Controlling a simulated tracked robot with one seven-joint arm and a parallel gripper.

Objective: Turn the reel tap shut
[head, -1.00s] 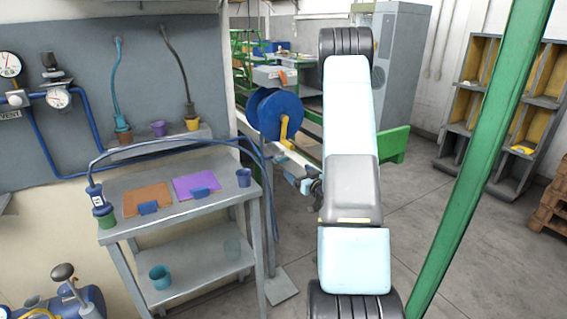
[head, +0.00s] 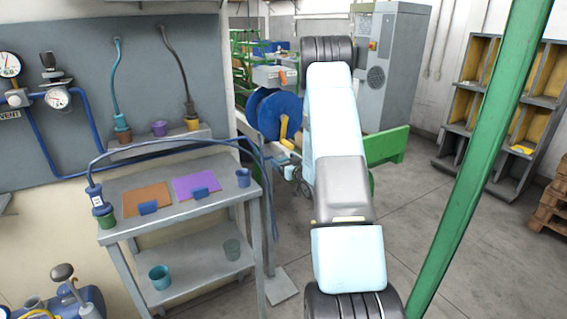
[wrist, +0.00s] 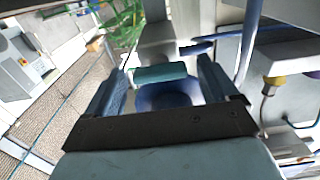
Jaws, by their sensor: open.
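My gripper (wrist: 164,64) is open in the wrist view, its two blue-grey fingers spread apart. A teal bar (wrist: 160,75) shows in the gap between the fingers, with a dark blue round body (wrist: 168,97) behind it. I cannot tell for sure whether the teal bar is the tap's handle, or whether a finger touches it. A blue lever-like piece (wrist: 196,48) lies just beyond. In the head view a blue reel (head: 268,106) with a yellow arm (head: 284,127) stands left of my arm. My gripper is mostly hidden there behind my arm.
A grey table (head: 218,208) with orange and purple sheets and cups stands at the left. A green post (head: 480,160) rises close on the right. A grey cabinet (head: 398,65) and shelves (head: 500,100) stand behind. Open floor lies between post and shelves.

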